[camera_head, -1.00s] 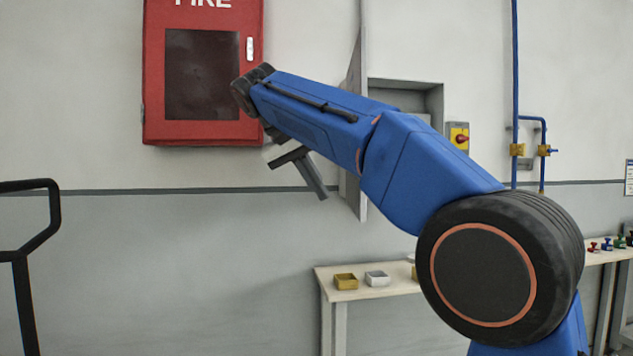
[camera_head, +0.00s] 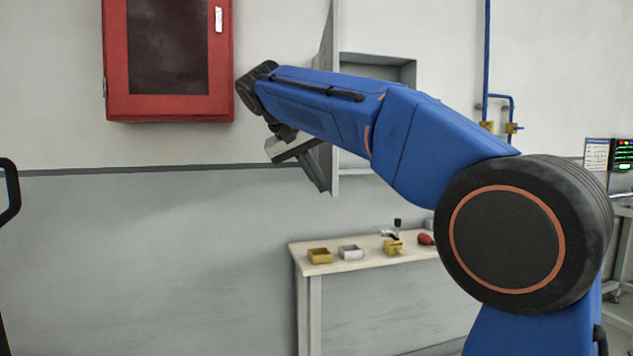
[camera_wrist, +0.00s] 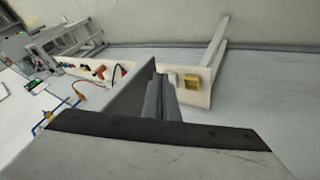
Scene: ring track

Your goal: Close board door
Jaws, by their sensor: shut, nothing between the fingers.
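The board door (camera_head: 328,45) is a grey panel standing open, seen nearly edge-on at the left side of the wall box (camera_head: 407,73). The box's grey recess shows behind my blue arm, which hides part of it. My gripper (camera_head: 321,188) is left of the door, by its lower part, pointing down to the right. In the wrist view the door (camera_wrist: 122,100) is a pale panel just left of my gripper (camera_wrist: 158,82), whose fingers are shut with nothing between them. They look very close to the panel; I cannot tell if they touch.
A red fire cabinet (camera_head: 168,108) hangs on the wall left of my gripper. Below, a bench (camera_head: 300,250) carries a yellow bin (camera_head: 319,256), a white bin (camera_head: 350,252) and small parts. Blue pipes (camera_head: 487,60) run up the wall at the right.

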